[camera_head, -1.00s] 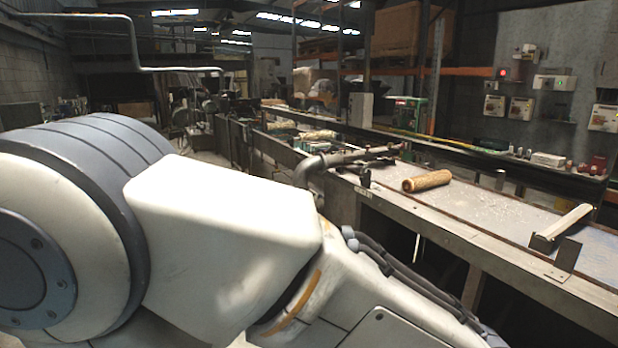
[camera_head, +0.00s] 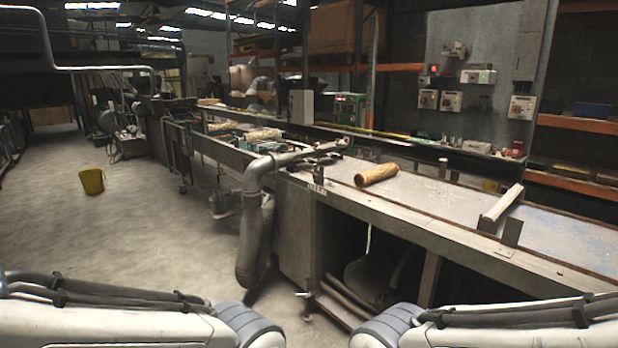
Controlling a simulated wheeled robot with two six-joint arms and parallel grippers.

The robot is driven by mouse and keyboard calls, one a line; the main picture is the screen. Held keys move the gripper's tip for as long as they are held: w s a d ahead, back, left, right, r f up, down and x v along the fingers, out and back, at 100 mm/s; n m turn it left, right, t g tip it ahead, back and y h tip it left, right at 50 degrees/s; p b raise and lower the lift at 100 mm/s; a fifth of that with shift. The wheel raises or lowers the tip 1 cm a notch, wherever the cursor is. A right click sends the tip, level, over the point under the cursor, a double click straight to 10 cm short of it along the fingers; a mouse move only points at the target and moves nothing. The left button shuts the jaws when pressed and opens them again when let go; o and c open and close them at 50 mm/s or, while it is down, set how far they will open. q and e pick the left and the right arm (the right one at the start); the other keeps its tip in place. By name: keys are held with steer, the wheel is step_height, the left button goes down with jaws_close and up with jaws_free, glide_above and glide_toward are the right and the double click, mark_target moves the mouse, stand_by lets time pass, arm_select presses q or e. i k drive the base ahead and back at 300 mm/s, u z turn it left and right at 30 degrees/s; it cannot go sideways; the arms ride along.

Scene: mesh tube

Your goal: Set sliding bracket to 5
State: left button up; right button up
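A pale bar (camera_head: 502,203) lies across the right part of the long workbench (camera_head: 440,196). A small dark upright plate (camera_head: 512,232) stands beside its near end, at the bench's front edge. This looks like the sliding bracket, but I cannot be sure. No scale or number is readable along the edge. A tan mesh tube (camera_head: 376,174) lies on the bench top, left of the bar and apart from it. My two arms show only as links along the bottom of the view, well short of the bench. Neither gripper is in view.
A thick grey pipe (camera_head: 254,235) with an elbow stands at the bench's left end. A yellow bucket (camera_head: 92,181) stands on open floor at left. Switch boxes (camera_head: 478,76) hang on the back wall. Hoses and a dark opening are under the bench.

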mark_target(318, 175)
steer(key=u, duration=0.3)
steer(key=i, duration=3.2)
steer(key=z, duration=0.15)
